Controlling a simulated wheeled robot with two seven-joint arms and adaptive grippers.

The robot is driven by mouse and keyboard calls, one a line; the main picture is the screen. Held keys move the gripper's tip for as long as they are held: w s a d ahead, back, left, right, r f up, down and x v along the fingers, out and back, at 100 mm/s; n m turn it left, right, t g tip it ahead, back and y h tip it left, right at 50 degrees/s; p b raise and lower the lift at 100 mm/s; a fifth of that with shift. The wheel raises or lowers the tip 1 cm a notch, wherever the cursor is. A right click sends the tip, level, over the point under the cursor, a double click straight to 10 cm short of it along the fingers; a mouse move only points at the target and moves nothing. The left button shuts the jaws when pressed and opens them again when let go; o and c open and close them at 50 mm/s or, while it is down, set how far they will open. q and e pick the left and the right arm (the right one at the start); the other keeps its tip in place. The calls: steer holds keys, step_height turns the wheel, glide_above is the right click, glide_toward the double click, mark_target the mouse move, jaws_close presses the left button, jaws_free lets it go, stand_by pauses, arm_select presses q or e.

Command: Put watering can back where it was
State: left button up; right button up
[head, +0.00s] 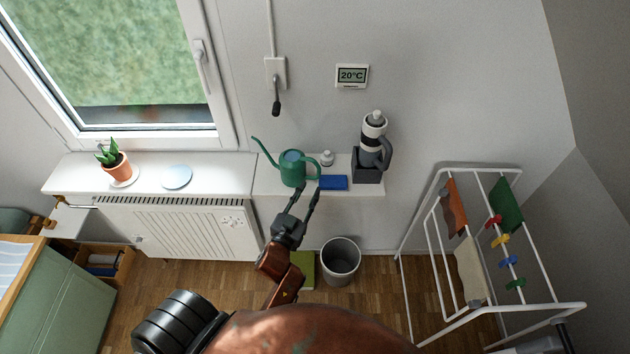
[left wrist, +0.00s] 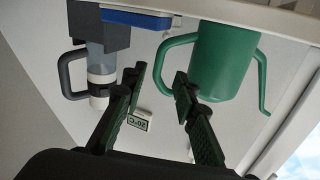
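The green watering can (head: 292,168) stands upright on the white shelf (head: 268,187) to the right of the window sill, its spout pointing left and its handle right. In the left wrist view the can (left wrist: 222,62) appears upside down, close to the fingers. My left gripper (head: 305,194) is open in front of the shelf, just below the can's handle. In the left wrist view its fingers (left wrist: 158,88) are apart with nothing between them; one finger appears close to the can's handle, but I cannot tell whether they touch. My right gripper is not seen.
A blue box (head: 333,183), a small white bottle (head: 327,158) and a grey-and-white jug on a dark stand (head: 367,172) share the shelf. A potted plant (head: 113,163) and a pale disc (head: 177,177) are on the sill. A bin (head: 341,262) and drying rack (head: 437,255) stand below.

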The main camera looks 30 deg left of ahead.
arm_select(q)
steer(key=s+d+f+g+h, duration=0.1)
steer(key=s+d+f+g, duration=0.1)
steer(key=f, duration=0.8)
steer(key=s+d+f+m+g+h, duration=0.1)
steer(key=s+f+g, duration=0.1)
steer(key=f, duration=0.8)
steer(key=s+d+f+g, duration=0.2)
steer(key=f, duration=0.8)
steer(key=s+f+g+h, duration=0.1)
steer(key=s+f+g, duration=0.1)
steer(key=s+f, duration=0.65)
steer(key=s+f+g, duration=0.2)
steer(key=s+f, duration=0.3)
steer(key=f, duration=0.7)
steer(key=s+a+f+g, duration=0.1)
steer(key=s+f+g, duration=0.1)
steer(key=s+f, duration=0.3)
steer(key=s+a+f+g, duration=0.1)
steer(key=s+f, duration=0.3)
steer(key=s, duration=1)
steer(key=s+a+f+m+g, duration=0.1)
steer(key=s+f+g, duration=0.3)
steer(key=s, duration=0.6)
steer(key=shift+a+f, duration=0.3)
steer(key=shift+f, duration=0.5)
steer(key=shift+s, duration=0.1)
